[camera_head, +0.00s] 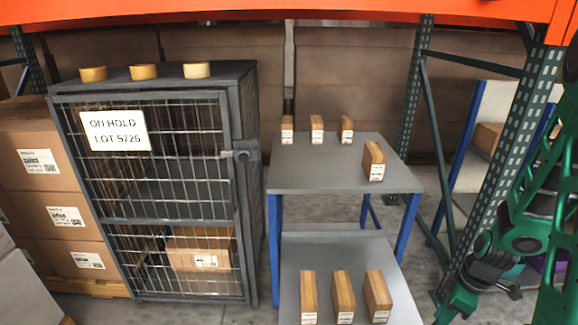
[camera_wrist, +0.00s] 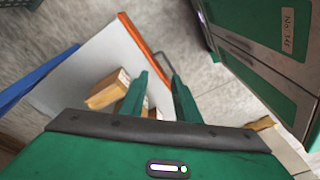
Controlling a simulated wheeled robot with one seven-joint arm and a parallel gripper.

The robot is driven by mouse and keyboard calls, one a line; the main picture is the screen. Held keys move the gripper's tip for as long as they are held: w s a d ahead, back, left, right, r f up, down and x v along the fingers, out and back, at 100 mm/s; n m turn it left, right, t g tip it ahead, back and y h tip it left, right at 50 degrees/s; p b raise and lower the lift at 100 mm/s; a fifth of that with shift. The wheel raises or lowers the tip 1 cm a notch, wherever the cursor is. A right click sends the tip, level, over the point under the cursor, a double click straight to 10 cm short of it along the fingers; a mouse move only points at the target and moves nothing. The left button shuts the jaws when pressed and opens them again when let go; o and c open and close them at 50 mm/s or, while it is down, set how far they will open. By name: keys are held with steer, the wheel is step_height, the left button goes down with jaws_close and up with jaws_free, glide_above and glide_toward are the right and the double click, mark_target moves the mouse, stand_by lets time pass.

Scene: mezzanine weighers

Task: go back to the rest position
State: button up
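My gripper (camera_wrist: 163,88) shows in the wrist view as two green fingers with a clear gap between them. It is open, and nothing is held between the fingers. In the wrist view the fingers point over a pale panel (camera_wrist: 95,62) with an orange edge, with tan blocks (camera_wrist: 108,88) beside and partly behind the left finger. In the head view my green arm is folded at the right edge, in front of the rack post; I cannot make out the fingertips there.
A grey table (camera_head: 330,180) with several brown blocks stands at centre, with a lower grey surface (camera_head: 345,252) in front bearing three blocks. A wire cage (camera_head: 242,130) with an "ON HOLD" sign stands left, beside stacked cartons (camera_head: 55,185). A green rack post (camera_head: 500,165) stands close to my arm.

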steer(key=s+d+r+m+h, duration=0.1)
steer(key=s+r+m, duration=0.6)
steer(key=r, duration=0.5)
steer(key=s+r+m, duration=0.8)
steer(key=r+m, duration=0.1)
steer(key=r, duration=0.3)
steer(key=shift+s+d+m+h, duration=0.3)
steer(key=shift+d+h, duration=0.1)
steer(key=shift+w+f+g, duration=0.2)
steer(key=shift+w+g, duration=0.1)
steer(key=shift+w, duration=0.3)
